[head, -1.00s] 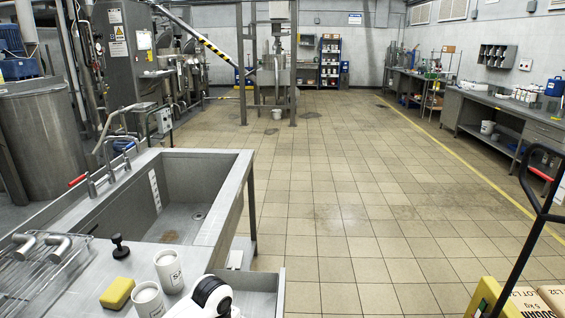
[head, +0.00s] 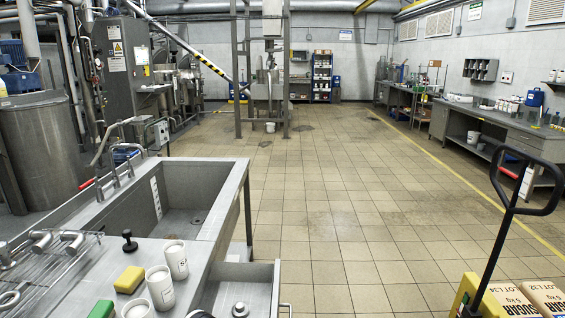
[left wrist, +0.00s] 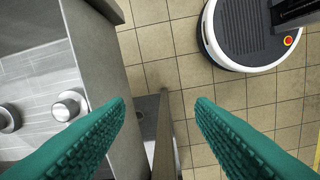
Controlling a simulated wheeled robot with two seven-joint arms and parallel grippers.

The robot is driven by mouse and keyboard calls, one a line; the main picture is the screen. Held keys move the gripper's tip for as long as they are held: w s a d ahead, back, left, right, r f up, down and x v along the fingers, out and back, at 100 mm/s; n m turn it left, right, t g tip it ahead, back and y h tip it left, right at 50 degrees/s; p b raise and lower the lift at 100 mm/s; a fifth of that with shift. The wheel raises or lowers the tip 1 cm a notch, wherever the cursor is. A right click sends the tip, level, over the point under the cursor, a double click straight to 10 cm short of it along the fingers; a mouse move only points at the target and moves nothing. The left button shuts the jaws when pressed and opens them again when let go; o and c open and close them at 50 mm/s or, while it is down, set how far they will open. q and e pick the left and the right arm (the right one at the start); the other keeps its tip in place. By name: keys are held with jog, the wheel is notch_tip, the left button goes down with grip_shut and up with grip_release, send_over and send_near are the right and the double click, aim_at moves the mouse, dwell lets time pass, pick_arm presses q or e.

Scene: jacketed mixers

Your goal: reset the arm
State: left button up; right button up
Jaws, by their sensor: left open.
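My left gripper (left wrist: 160,103) shows in the left wrist view as two teal ribbed fingers, spread apart with nothing between them. It hangs above a narrow grey metal edge, with floor tiles visible below. In the head view my left gripper cannot be made out. My right gripper is in neither view.
A steel sink (head: 190,205) stands at left. Cups (head: 160,287), a yellow sponge (head: 129,280), a green sponge (head: 104,309) and a black-knobbed stopper (head: 129,241) sit beside it. Its drawer (head: 262,275) is open. A pallet truck handle (head: 507,210) rises at right. The middle floor is clear.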

pick_arm(q)
jog(key=s+a+f+n, duration=0.3)
jog(key=s+f+n, duration=0.4)
jog(key=f, duration=0.6)
jog(key=s+a+f+n, duration=0.35)
jog(key=s+f, duration=0.45)
jog(key=f, duration=0.6)
jog(key=s+a+f+n, duration=0.1)
jog(key=s+f+n, duration=0.3)
jog(key=s, duration=1)
jog(key=s+f+n, duration=0.3)
jog(key=s+f, duration=0.3)
jog(key=s, duration=0.9)
jog(key=shift+a+f+n+t+y, duration=0.2)
jog(key=shift+a+n+t+y, duration=0.1)
jog(key=shift+a+n+t, duration=0.1)
